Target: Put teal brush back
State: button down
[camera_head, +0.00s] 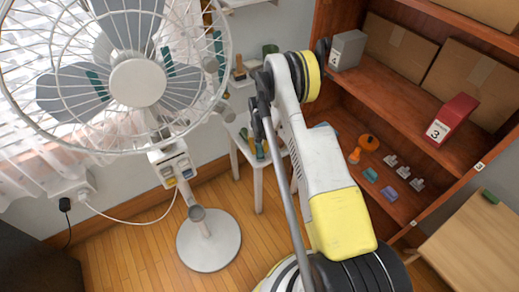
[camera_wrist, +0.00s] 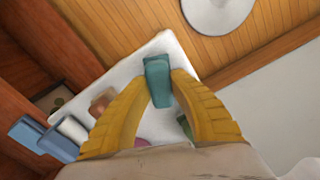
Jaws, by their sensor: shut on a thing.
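In the wrist view my gripper's yellow fingers (camera_wrist: 172,95) are closed around the teal brush (camera_wrist: 158,78). Its blocky teal end points away from me, over a white tabletop (camera_wrist: 130,68). Whether the brush touches the tabletop is unclear.
The white tabletop also bears a brown item (camera_wrist: 102,102), a pink item (camera_wrist: 141,142) and a green item (camera_wrist: 184,125). A standing fan (camera_head: 137,82) is at left. A wooden shelf (camera_head: 405,105) with boxes is at right. Wooden floor (camera_head: 140,250) lies around the fan's base.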

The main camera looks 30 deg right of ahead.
jog(key=shift+f, duration=0.1)
jog(key=c, duration=1.2)
grip_release()
